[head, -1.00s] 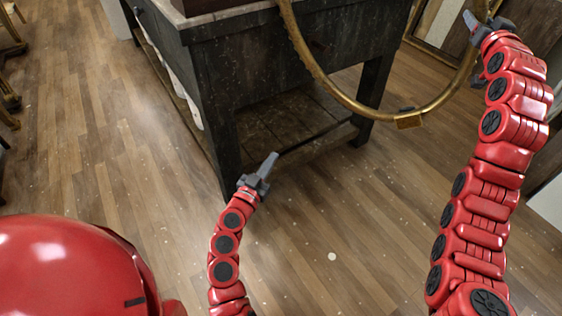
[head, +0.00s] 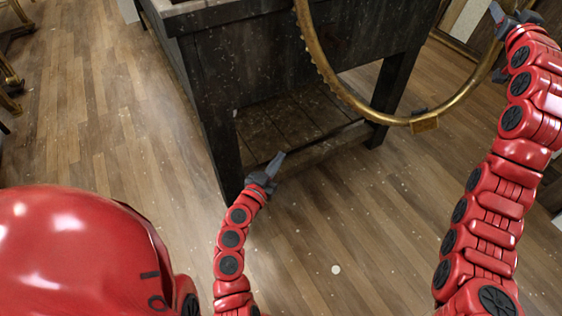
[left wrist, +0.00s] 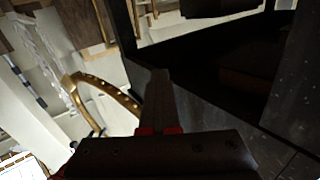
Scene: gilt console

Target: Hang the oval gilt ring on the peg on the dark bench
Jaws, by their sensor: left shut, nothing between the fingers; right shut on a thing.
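The oval gilt ring (head: 365,112) hangs in the air at the top of the head view, in front of the dark bench (head: 215,110) as I see it. Its upper part is cut off by the frame. My right gripper (head: 497,14), at the top right, is shut on the ring's right side. My left gripper (head: 280,160) is shut and empty, low in front of the bench and apart from the ring. In the left wrist view the left fingers (left wrist: 160,76) are shut, with part of the ring (left wrist: 112,90) to their left. The peg is not in view.
The bench has thick legs and a low slatted shelf (head: 300,118). Open wooden floor (head: 110,110) lies left of the bench and in front of it. Gilt furniture legs (head: 10,85) stand at the far left edge.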

